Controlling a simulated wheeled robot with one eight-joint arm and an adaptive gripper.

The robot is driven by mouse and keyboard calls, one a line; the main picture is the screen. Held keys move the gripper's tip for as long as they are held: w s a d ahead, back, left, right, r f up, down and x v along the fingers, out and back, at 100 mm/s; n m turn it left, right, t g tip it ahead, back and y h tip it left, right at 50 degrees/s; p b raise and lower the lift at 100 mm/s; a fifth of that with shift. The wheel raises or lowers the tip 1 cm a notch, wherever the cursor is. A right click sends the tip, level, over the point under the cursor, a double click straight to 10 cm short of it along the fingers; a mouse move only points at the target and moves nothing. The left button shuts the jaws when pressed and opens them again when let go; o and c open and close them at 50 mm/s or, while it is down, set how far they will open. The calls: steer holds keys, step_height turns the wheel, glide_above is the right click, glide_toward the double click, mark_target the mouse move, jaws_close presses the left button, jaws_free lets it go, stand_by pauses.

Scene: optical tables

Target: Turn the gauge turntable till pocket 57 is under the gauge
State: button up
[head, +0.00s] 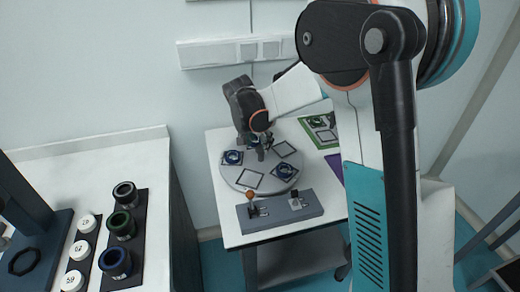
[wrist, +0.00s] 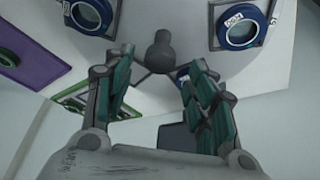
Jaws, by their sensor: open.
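The gauge turntable (head: 238,172) is a round grey disc on the white table, with blue rings and empty square outlines on it. One blue ring (head: 285,171) sits at its right and another (head: 232,157) at its left. My gripper (head: 262,152) is open above the disc's far part. In the wrist view its fingers (wrist: 160,58) stand either side of a dark upright knob (wrist: 160,46), with gaps showing. A blue ring with a white tag (wrist: 240,28) is at the upper right; I cannot read the tag surely. I cannot make out the gauge.
A grey block with two small levers (head: 281,211) stands at the table's front. A green-framed plate (head: 318,130) and a purple plate (wrist: 28,55) lie beside the turntable. A separate bench (head: 75,165) at left holds dark-coated rings (head: 122,224) and numbered white caps (head: 80,250).

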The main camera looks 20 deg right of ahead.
mark_target(261, 148)
steer(key=shift+b+x, duration=0.35)
steer(key=shift+x, duration=1.25)
steer(key=shift+r, duration=0.1)
jaws_close()
